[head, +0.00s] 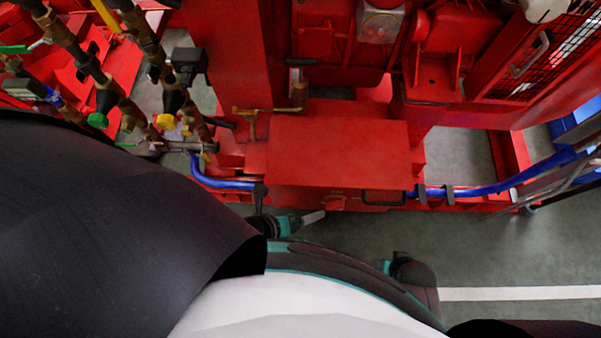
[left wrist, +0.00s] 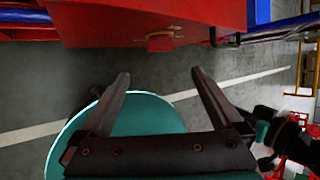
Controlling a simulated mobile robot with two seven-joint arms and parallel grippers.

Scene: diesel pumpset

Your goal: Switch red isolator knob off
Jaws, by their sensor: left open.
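A small red part with an orange-brown edge, which looks like the isolator knob (head: 336,203), sits low on the front of the red box (head: 338,150) in the head view. It also shows at the top of the left wrist view (left wrist: 160,41). Its exact setting is too small to tell. My left gripper (head: 314,217) is just in front of the box, a little left of the knob and apart from it. In the left wrist view its two dark fingers (left wrist: 162,84) are spread with nothing between them. My right gripper does not show.
A black handle (head: 385,198) is on the box front, right of the knob. Blue hoses (head: 480,188) run along both sides. Brass valves and pipes (head: 110,95) stand at the left. Grey floor (head: 500,255) with a white line is free at the right.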

